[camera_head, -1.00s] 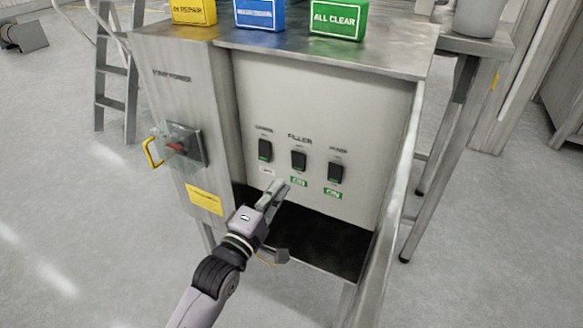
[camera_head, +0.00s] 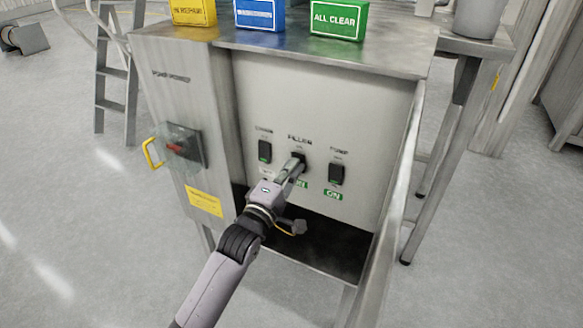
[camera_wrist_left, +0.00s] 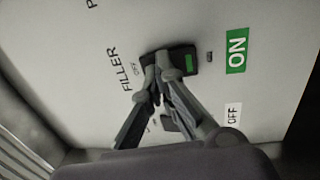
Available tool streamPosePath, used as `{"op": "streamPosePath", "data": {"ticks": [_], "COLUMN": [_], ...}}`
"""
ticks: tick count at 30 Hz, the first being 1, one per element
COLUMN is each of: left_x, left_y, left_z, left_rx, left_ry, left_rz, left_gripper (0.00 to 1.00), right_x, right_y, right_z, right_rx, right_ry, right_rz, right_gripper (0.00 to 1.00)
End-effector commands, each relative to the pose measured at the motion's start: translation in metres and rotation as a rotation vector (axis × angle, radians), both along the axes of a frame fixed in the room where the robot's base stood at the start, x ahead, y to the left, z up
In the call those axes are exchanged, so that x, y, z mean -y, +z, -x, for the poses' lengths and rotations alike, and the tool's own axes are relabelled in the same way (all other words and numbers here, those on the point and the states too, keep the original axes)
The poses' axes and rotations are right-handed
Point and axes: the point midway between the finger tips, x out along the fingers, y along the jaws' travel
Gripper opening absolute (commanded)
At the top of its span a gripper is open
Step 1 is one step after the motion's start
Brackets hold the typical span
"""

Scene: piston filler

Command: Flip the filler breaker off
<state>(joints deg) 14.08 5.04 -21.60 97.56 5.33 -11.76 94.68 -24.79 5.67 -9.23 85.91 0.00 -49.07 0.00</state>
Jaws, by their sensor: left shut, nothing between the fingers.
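The filler breaker (camera_head: 300,156) is the middle of three dark switches on the grey panel. My left gripper (camera_head: 297,163) is shut and empty, with its fingertips at this switch and covering part of it. In the left wrist view the breaker (camera_wrist_left: 187,60) shows a green patch, and the shut fingertips (camera_wrist_left: 157,76) lie over its end near the printed OFF mark. I cannot tell whether they press on it. A green ON label (camera_wrist_left: 237,50) is beside the filler breaker. My right gripper is out of view.
A left breaker (camera_head: 264,151) and a pump breaker (camera_head: 336,174) flank the filler one closely. A red switch with a clear cover (camera_head: 178,149) is on the left cabinet face. Yellow, blue and green (camera_head: 339,20) sign blocks stand on top. A dark opening (camera_head: 330,243) lies below the panel.

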Motion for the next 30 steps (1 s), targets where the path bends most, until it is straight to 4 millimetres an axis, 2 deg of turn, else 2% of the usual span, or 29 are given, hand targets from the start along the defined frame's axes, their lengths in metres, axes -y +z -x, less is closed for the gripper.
{"op": "streamPosePath", "data": {"ticks": [3,10,14,17,24,30], "left_x": [0.002,0.001,-0.002,-0.008,-0.027,-0.039], "left_y": [0.005,0.002,0.000,-0.002,-0.008,-0.011], "left_z": [-0.003,-0.003,0.005,0.019,0.067,0.096], "left_rx": [-0.001,0.001,0.000,0.000,-0.001,0.000], "left_ry": [0.000,0.000,0.000,0.000,0.000,0.000], "left_rz": [0.002,0.000,0.001,0.000,0.000,0.001], "left_gripper": [0.00,0.00,0.00,0.00,0.00,0.00], "right_x": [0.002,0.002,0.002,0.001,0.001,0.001], "right_y": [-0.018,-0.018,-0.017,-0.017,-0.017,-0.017], "right_z": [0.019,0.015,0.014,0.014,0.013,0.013], "right_rx": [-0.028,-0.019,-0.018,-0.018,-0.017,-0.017], "right_ry": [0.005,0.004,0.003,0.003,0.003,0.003], "right_rz": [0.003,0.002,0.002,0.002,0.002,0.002], "right_gripper": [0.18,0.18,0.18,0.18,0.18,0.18]}}
